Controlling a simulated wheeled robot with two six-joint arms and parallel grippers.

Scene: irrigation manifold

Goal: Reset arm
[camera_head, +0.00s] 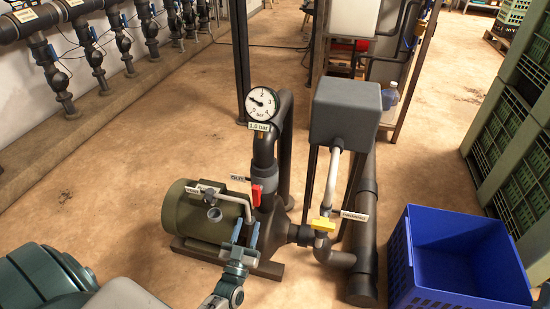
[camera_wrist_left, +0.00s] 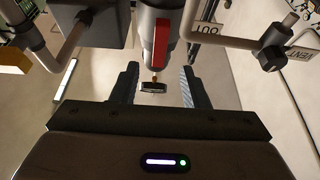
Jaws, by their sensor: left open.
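My left gripper (camera_head: 247,234) reaches up from the bottom, in front of the green pump (camera_head: 181,216). Its fingers are apart with nothing held; they also show in the wrist view (camera_wrist_left: 158,84). The red valve handle (camera_head: 256,195) is upright on the outlet pipe, just above the gripper in the head view. In the wrist view the red handle (camera_wrist_left: 164,38) lies ahead of the gap between the fingers, apart from them. The yellow handle (camera_head: 323,225) is on the pipe to the right. My right gripper is out of view.
A pressure gauge (camera_head: 262,104) tops the pipe. A grey box (camera_head: 345,111) stands above a thick black pipe (camera_head: 365,240). A blue crate (camera_head: 459,292) is at lower right, and green crates (camera_head: 503,150) are stacked behind. The floor to the left of the pump is clear.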

